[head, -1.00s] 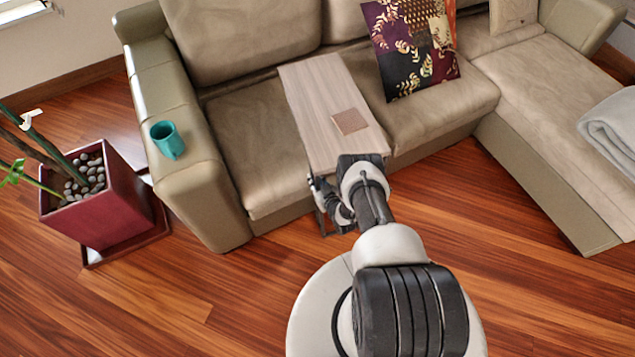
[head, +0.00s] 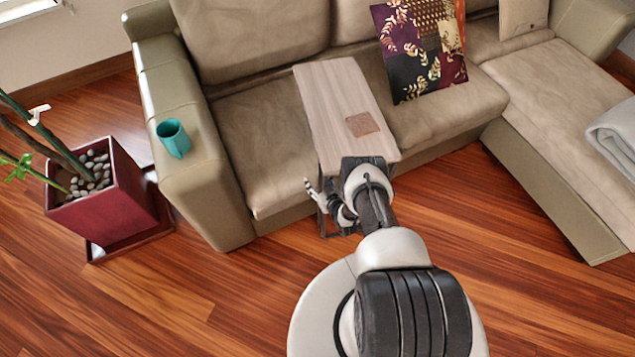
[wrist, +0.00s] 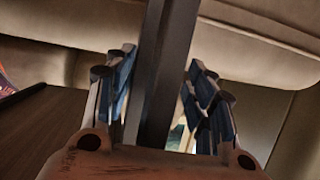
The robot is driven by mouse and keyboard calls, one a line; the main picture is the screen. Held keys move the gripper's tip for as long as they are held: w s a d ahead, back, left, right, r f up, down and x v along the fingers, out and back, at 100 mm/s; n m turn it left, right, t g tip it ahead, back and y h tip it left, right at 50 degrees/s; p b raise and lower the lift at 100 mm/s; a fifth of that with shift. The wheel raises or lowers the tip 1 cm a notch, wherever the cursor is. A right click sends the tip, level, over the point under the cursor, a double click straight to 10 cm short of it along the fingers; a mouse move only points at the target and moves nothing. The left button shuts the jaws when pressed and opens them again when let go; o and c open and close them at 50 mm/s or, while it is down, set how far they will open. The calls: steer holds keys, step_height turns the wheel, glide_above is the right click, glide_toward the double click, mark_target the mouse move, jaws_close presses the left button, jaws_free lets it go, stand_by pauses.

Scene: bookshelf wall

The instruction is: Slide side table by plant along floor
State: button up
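The side table (head: 335,95) has a pale wood top reaching over the sofa seat, with dark legs near the sofa front. A square brown patch or coaster (head: 362,124) lies on it. In the wrist view, a dark table post (wrist: 168,75) runs between the fingers of my gripper (wrist: 163,105). The fingers are apart, with a visible gap on the post's right side; contact on the left is unclear. In the head view, my gripper (head: 322,197) is at the table's near end, partly hidden by my arm. The plant (head: 50,150) stands left in a red pot (head: 105,208).
The beige sofa (head: 255,140) stands behind and under the tabletop, its chaise (head: 560,130) at right. A teal mug (head: 173,139) sits on its left armrest; a patterned cushion (head: 420,50) leans on the back. Wood floor (head: 200,290) is clear in front.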

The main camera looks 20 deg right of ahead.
steer(key=shift+a+r, duration=0.1)
steer(key=shift+a, duration=0.15)
steer(key=v, duration=1.2)
steer(key=shift+d, duration=0.25)
